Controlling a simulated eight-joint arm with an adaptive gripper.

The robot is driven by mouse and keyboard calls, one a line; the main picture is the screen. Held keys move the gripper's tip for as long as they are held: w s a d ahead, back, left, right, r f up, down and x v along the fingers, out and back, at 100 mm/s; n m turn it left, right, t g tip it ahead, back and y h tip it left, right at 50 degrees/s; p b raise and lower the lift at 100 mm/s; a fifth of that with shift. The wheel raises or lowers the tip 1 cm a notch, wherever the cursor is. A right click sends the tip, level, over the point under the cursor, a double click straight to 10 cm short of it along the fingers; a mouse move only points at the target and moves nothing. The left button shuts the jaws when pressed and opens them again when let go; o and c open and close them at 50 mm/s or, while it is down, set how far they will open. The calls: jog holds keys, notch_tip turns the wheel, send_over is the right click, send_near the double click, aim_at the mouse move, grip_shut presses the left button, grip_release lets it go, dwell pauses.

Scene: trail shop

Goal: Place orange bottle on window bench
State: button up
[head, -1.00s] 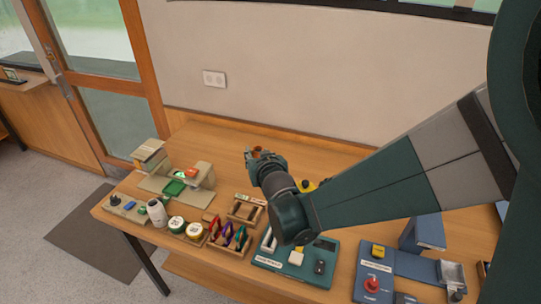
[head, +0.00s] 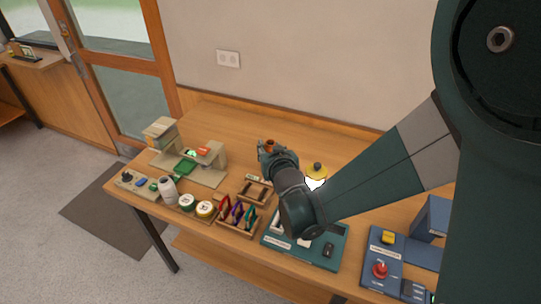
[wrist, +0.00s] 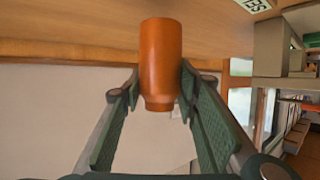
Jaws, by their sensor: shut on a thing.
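The orange bottle (wrist: 160,60) is held between the two finger pads of my gripper (wrist: 158,88), which touch its sides in the wrist view. In the head view only a small orange part of the bottle (head: 270,144) shows at the tip of my gripper (head: 267,149), over the wooden table. The rest of it is hidden by the gripper. A wooden bench (head: 38,68) stands by the glass at the far left, cut by the picture edge; it may be the window bench.
A wood-framed glass door (head: 120,70) and dark mat (head: 105,215) lie left.

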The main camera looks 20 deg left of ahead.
jog(key=shift+f+b, duration=0.4)
jog(key=shift+f, duration=1.25)
jog(key=shift+f, duration=0.15)
jog(key=o, duration=1)
jog(key=shift+o, duration=0.2)
jog(key=shift+r, duration=0.2)
jog(key=shift+p+v, duration=1.05)
jog(key=shift+v, duration=4.95)
jog(key=shift+o, duration=0.5)
